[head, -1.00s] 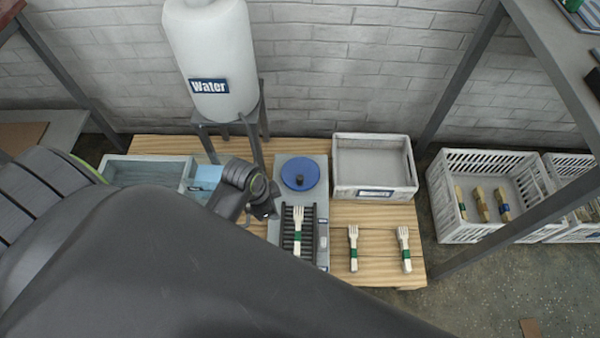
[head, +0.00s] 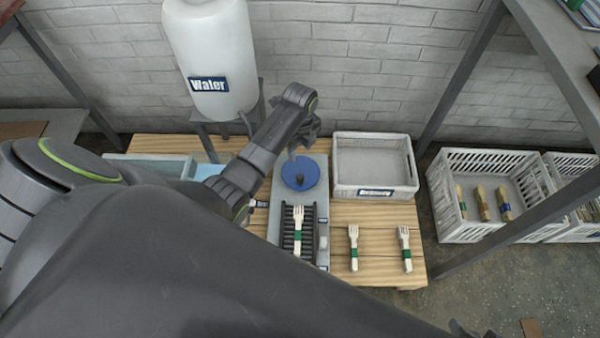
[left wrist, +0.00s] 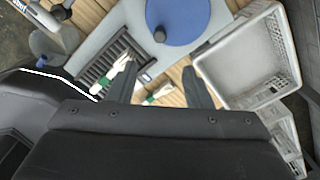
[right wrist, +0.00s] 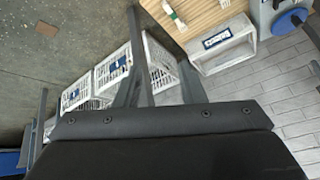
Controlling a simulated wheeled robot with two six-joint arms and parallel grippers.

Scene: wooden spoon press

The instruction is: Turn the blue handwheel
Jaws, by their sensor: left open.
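The blue handwheel (head: 296,183) is a flat disc with a dark knob, on the grey press (head: 283,213) on the wooden table. My left gripper (head: 305,133) is above and behind the wheel in the head view, apart from it as far as I can tell. In the left wrist view the wheel (left wrist: 190,24) is at the top, beyond the open, empty fingers (left wrist: 163,75). The wheel (right wrist: 290,22) also shows at the top right of the right wrist view. There my right gripper (right wrist: 160,68) appears open and empty, far from the wheel.
A wooden fork (head: 298,225) lies on the press's dark ribbed part. Two fork bundles (head: 353,250) lie on the table to its right. A grey crate (head: 347,187) stands right of the wheel. A water tank (head: 212,50) on legs stands behind left. Slatted crates (head: 455,232) are on the floor.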

